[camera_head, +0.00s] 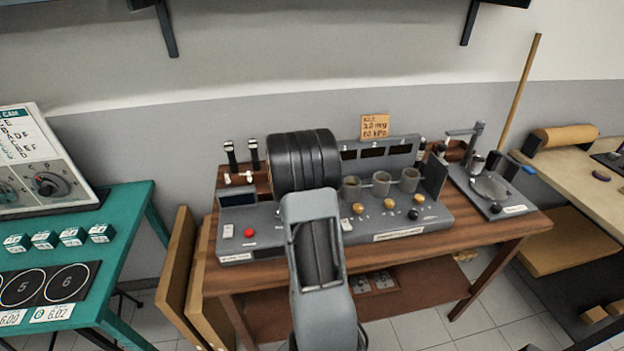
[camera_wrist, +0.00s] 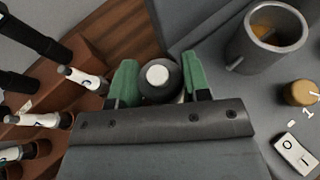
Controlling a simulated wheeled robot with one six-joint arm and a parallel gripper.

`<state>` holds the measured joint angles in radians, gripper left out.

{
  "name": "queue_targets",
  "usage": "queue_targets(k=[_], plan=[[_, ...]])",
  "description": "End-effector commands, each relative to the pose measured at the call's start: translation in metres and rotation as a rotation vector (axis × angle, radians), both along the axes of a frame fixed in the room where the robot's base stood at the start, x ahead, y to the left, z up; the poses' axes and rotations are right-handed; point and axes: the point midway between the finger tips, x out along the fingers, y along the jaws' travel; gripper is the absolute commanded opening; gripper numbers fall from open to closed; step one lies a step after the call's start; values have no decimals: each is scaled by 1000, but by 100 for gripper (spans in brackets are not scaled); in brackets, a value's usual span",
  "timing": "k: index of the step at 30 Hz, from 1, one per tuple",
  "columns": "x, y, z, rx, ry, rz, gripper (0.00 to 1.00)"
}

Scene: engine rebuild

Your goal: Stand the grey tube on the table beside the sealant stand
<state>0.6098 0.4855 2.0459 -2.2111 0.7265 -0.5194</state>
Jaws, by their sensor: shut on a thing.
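My gripper (camera_wrist: 160,88) shows in the wrist view, its two green finger pads on either side of a round, dark grey thing with a white end (camera_wrist: 158,75). This looks like the grey tube seen end-on; the gripper is shut on it. Its lower part is hidden, so I cannot tell whether it touches the table. Left of it a brown wooden rack, likely the sealant stand (camera_wrist: 75,55), holds several tubes with white labels and black parts. In the head view the rack's tubes (camera_head: 242,160) stand left of my arm, which hides my gripper and the held tube.
The wooden table (camera_head: 520,228) carries a grey console (camera_head: 440,222) with metal cups (camera_head: 381,183), knobs and a red button. A grey plate fixture (camera_head: 490,187) stands at its right end. Bare wood (camera_wrist: 125,35) shows between rack and console in the wrist view.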

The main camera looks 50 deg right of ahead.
Motion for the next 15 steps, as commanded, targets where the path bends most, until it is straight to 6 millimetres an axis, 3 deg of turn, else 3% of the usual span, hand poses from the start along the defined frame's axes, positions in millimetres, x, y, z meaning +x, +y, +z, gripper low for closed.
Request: queue_targets(k=[15], plan=[[0,0,-7,-1,-2,1,0]])
